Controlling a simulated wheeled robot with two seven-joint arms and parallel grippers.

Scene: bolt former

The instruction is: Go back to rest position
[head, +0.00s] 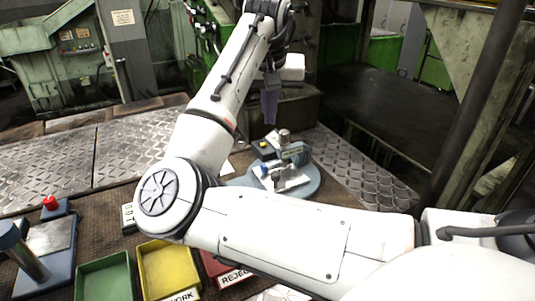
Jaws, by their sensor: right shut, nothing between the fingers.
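My right arm comes in from the right, bends at the left of centre and reaches up and away across the bench. My right gripper (269,106) hangs at the far end with its purple fingers pointing down. It is shut and empty, above and behind a small measuring fixture (290,155) on a round blue-grey base (310,182). The gripper appears apart from the fixture. My left gripper is not in view.
A green tray (104,262), a yellow tray (145,252) and a partly hidden red tray (216,262) labelled REJECT stand at the front. A red button (50,202) and a blue post (20,250) are at left. Green machinery (55,60) stands behind the metal plates.

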